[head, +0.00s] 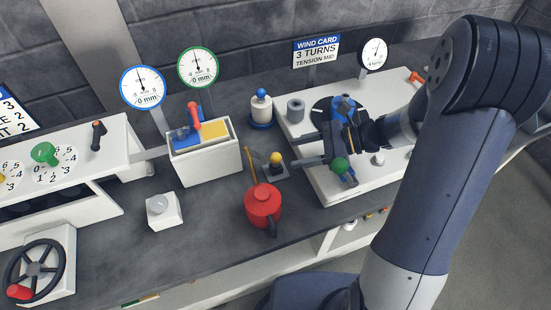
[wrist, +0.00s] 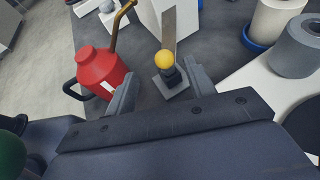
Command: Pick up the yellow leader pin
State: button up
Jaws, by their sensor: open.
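The yellow leader pin (head: 277,158) has a round yellow knob on a short dark post. It stands upright in a small grey square base on the dark bench, and it also shows in the wrist view (wrist: 165,60). My gripper (head: 316,148) is to the right of the pin in the head view, partly over the white machine. In the wrist view my gripper (wrist: 160,77) is open, with its two fingers apart and the pin showing in the gap between them. Nothing is held.
A red oil can (head: 262,206) with a brass spout stands close beside the pin, in front of it. A white bin (head: 205,164) is to the left. A white spool with a blue base (head: 261,110) stands behind. The white machine deck (head: 340,196) is to the right.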

aim_at(280, 155)
jog(key=shift+x, duration=3.5)
jog(key=shift+w, duration=0.25)
jog(key=shift+r, duration=0.1)
jog(key=c, duration=1.1)
